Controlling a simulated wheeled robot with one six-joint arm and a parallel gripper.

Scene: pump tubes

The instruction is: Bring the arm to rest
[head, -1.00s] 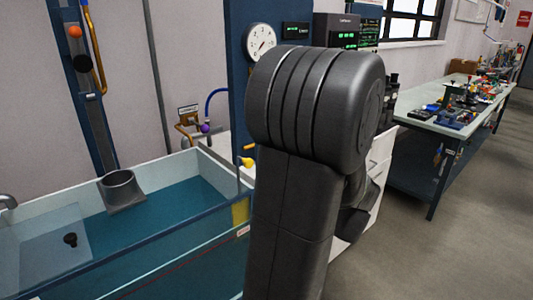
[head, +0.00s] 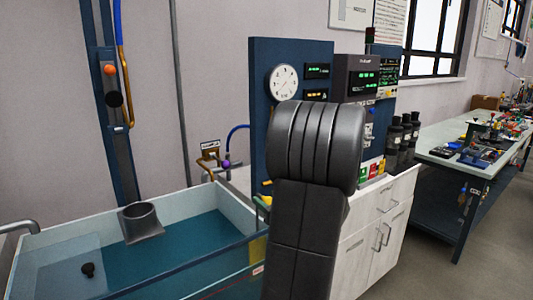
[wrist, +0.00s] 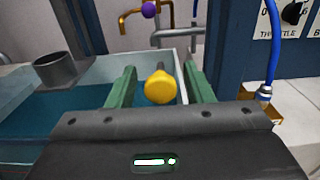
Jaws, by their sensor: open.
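My gripper (wrist: 160,70) shows in the wrist view with its two green fingers spread apart. A yellow knob (wrist: 160,88) appears between the fingers in that view; I see no finger touching it, and its distance is hard to judge. In the head view my dark arm stands upright in front of the console and tank corner.
A water tank (head: 60,217) with a grey cup-shaped fitting (head: 140,222) stands left. A blue gauge panel (head: 262,125) and white cabinet (head: 382,235) stand behind my arm. A cluttered bench (head: 440,147) is at right, with open floor before it.

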